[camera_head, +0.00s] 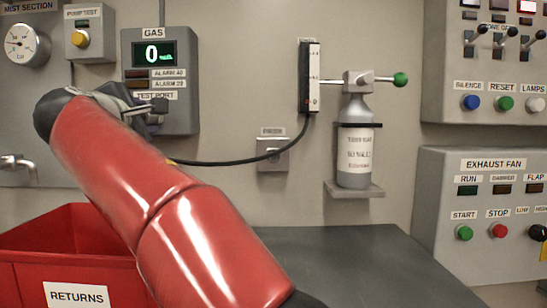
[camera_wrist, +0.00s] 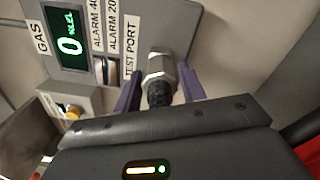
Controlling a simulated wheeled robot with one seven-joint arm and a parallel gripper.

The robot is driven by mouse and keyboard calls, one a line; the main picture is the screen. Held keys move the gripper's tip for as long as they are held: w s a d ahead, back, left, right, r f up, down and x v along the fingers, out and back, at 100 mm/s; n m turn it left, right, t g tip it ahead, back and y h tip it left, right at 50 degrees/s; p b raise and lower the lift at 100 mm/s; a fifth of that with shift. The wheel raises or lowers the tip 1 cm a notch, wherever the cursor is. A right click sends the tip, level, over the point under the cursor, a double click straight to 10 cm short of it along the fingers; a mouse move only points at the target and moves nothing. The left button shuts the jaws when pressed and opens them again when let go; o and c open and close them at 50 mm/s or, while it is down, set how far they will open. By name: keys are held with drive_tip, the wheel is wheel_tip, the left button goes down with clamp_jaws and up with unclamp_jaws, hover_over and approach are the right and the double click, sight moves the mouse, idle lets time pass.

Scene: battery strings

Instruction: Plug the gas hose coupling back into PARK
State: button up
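The metal gas hose coupling (camera_wrist: 158,76) is at the TEST PORT of the gas meter (camera_head: 187,62), in the wrist view. The black hose (camera_head: 220,162) runs from the gauge tube past a small wall socket (camera_head: 265,160), its label too small to read, and goes behind my arm. My gripper (camera_head: 155,107) is at the test port; the coupling sits between its two fingers (camera_wrist: 160,88) in the wrist view. The fingers are close to its sides, but whether they press on it is unclear. In the head view the coupling is hidden by my gripper and arm.
A gas bottle (camera_head: 355,158) with a green-knobbed valve stands on a wall shelf right of the gauge tube (camera_head: 309,75). A red RETURNS bin (camera_head: 25,270) is at lower left. The exhaust fan panel (camera_head: 480,215) is at right. The grey bench top (camera_head: 370,265) is clear.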

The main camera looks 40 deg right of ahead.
drive_tip(key=c, duration=0.8)
drive_tip(key=shift+s+a, duration=0.25)
drive_tip(key=shift+s, duration=0.1)
drive_tip(key=shift+s+a, duration=0.2)
drive_tip(key=shift+s, duration=0.05)
drive_tip(key=shift+v, duration=1.15)
drive_tip(key=v, duration=0.5)
idle(0.4)
drive_tip(key=shift+d, duration=0.1)
